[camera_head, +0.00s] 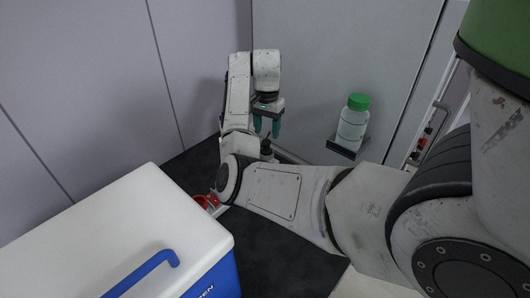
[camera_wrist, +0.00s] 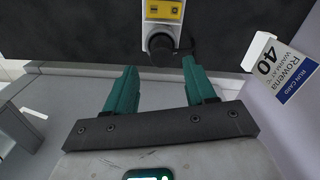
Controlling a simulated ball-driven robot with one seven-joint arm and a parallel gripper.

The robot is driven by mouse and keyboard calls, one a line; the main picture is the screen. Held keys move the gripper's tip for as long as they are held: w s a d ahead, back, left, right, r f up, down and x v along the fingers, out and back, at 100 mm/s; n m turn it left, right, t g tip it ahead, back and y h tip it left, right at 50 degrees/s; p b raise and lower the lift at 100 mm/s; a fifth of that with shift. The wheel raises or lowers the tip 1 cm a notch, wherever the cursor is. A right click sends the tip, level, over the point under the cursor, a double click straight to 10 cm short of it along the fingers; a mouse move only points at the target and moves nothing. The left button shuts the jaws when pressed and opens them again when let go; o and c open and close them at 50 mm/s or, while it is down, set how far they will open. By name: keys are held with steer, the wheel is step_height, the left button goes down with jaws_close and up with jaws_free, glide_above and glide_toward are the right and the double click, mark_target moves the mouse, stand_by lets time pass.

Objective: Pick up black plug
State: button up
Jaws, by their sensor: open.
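The black plug (camera_wrist: 163,47) shows in the wrist view as a dark round piece at the near end of a pale device with yellow labels (camera_wrist: 163,10). A dark upright piece, likely the same plug (camera_head: 266,147), shows in the head view just below my fingertips. My gripper (camera_head: 267,130) points down with its teal fingers apart and nothing between them. In the wrist view, my gripper (camera_wrist: 159,72) has the plug ahead of its fingertips, roughly between their lines. I see no contact. Part of the plug is hidden by its dark surroundings.
A white and blue cooler box (camera_head: 150,235) stands at the front left. A green-capped bottle (camera_head: 352,124) rests on a small wall shelf (camera_head: 347,150) at right. A labelled card (camera_wrist: 278,68) stands right of my gripper. Walls close off the back; dark bench surface (camera_head: 280,255) is bare in front.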

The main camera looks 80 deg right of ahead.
mark_target(266, 141)
step_height(266, 141, down, 2)
steer(key=shift+f+b, duration=0.2)
steer(key=shift+b, duration=0.2)
steer(key=shift+d+f+p, duration=0.1)
steer(key=shift+f+p, duration=0.25)
steer(key=shift+w+f, duration=0.1)
steer(key=shift+f, duration=1.35)
jaws_close()
steer(key=shift+r, duration=0.1)
